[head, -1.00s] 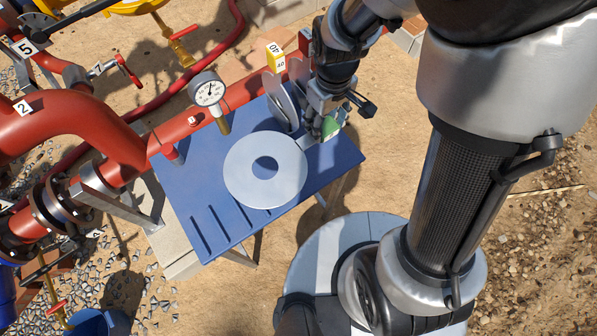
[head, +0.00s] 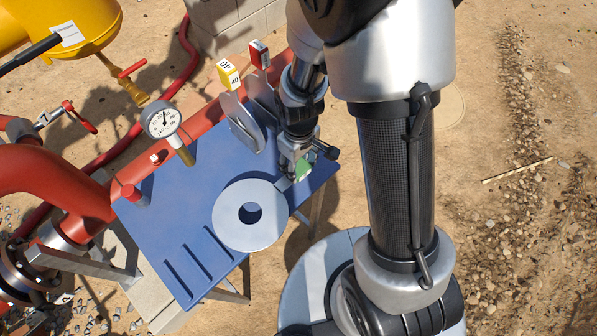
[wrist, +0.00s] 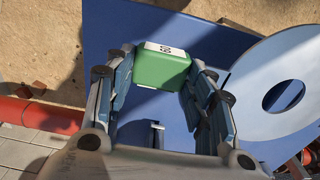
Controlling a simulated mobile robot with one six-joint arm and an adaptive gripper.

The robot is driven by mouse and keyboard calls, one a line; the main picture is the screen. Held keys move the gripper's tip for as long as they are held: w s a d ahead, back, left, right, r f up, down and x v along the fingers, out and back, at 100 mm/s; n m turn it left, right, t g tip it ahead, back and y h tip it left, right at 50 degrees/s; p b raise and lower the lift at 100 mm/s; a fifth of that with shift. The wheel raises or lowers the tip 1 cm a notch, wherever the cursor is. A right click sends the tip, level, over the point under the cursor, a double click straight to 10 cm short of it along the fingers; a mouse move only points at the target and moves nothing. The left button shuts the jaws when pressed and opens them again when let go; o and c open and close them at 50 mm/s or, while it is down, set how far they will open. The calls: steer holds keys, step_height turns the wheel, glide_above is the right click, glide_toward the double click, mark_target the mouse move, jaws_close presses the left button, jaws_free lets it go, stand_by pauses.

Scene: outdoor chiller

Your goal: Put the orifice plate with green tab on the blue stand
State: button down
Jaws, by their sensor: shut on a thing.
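The orifice plate (head: 228,222) is a pale grey disc with a round centre hole and a narrow handle ending in a green tab (head: 304,170). My gripper (head: 293,170) is shut on the green tab; the wrist view shows the tab (wrist: 162,70) between the two fingers, with the disc (wrist: 255,75) to the right. The disc lies roughly flat over the front right part of the blue stand (head: 165,225). I cannot tell whether it touches the top. Parallel slots show at the stand's front left.
Two upright plates with a yellow tab (head: 229,74) and a red tab (head: 259,53) stand at the stand's back. A pressure gauge (head: 162,119) and red pipe (head: 60,190) border its left and back. The stand's left middle is clear.

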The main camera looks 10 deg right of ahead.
step_height(320, 180, down, 4)
steer(key=shift+f+b, duration=0.2)
steer(key=shift+b, duration=0.6)
steer(key=shift+r, duration=0.1)
steer(key=c, duration=0.7)
jaws_free()
